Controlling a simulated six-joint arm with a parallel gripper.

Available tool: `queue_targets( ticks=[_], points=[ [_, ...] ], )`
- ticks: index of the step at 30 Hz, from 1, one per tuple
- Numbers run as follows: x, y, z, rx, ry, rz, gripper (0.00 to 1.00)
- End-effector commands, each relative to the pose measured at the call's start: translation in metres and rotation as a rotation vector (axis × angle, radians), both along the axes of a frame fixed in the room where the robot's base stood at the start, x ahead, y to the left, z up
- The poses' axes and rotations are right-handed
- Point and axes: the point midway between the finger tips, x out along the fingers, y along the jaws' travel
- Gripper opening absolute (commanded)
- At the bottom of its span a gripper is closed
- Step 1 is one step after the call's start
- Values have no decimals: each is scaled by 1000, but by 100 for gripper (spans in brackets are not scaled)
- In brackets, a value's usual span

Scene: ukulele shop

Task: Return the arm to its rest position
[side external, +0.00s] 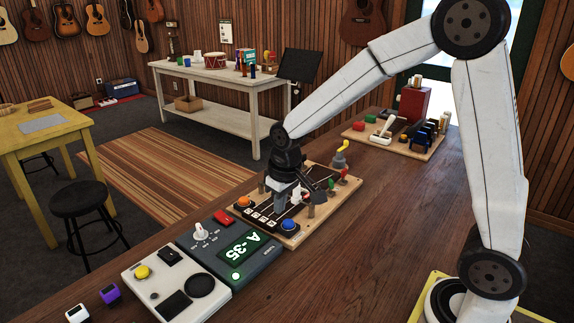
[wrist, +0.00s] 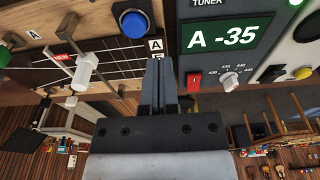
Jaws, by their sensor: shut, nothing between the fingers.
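My gripper (side external: 281,202) points down over the fretboard-style wooden board (side external: 326,203) in the side external view. In the wrist view my gripper (wrist: 158,72) has its two grey fingers together with nothing between them. The fingertips are close to the board near its blue button (side external: 289,225), which also shows in the wrist view (wrist: 133,20). I cannot tell whether they touch the board. My arm reaches from its base at the right of the bench, up and over to the left.
A dark tuner (side external: 230,248) reading "A -35" and a white box (side external: 176,280) with a yellow button stand left of the board. Another wooden board (side external: 411,147) with several items lies farther back. Small posts and a yellow-handled crank (side external: 341,157) rise near my gripper.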

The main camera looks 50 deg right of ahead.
Motion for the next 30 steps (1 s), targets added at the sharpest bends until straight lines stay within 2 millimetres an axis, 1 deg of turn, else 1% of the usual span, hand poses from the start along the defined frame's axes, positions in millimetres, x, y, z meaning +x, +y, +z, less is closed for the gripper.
queue_targets(
  ticks=[1,3,15,24,30],
  points=[
    [10,-1,2,0,6,-1,0],
    [22,-3,5,0,15,-1,0],
    [84,-13,22,0,70,0,0],
    [123,-22,33,2,110,-1,0],
    [140,-27,38,3,131,0,0]
  ],
)
